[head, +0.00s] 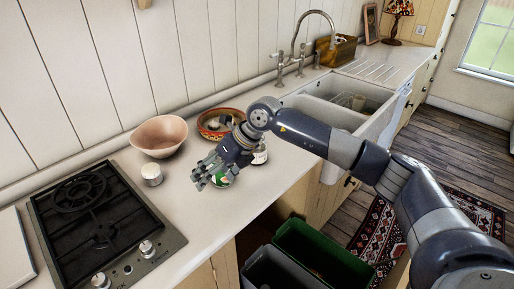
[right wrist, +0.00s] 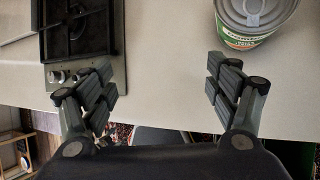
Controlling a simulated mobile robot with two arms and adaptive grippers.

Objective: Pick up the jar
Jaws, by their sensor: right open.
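My right gripper (head: 210,173) is above the counter beside the hob, fingers spread and empty. In the right wrist view its fingers (right wrist: 161,80) are wide apart with bare counter between them. A tin can with a green label and pull-tab lid (right wrist: 250,22) stands beyond the right finger; in the head view the can (head: 222,180) is partly hidden behind the gripper. A jar-like item with a pale label (head: 260,156) stands behind my wrist, mostly hidden. A small white round container (head: 152,174) stands near the hob. I cannot tell for sure which is the jar.
A pink bowl (head: 159,136) and a patterned bowl (head: 219,122) stand toward the wall. The black gas hob (head: 100,230) is at the left. A sink (head: 335,108) lies to the right. Green (head: 318,262) and grey bins stand below the counter's front edge.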

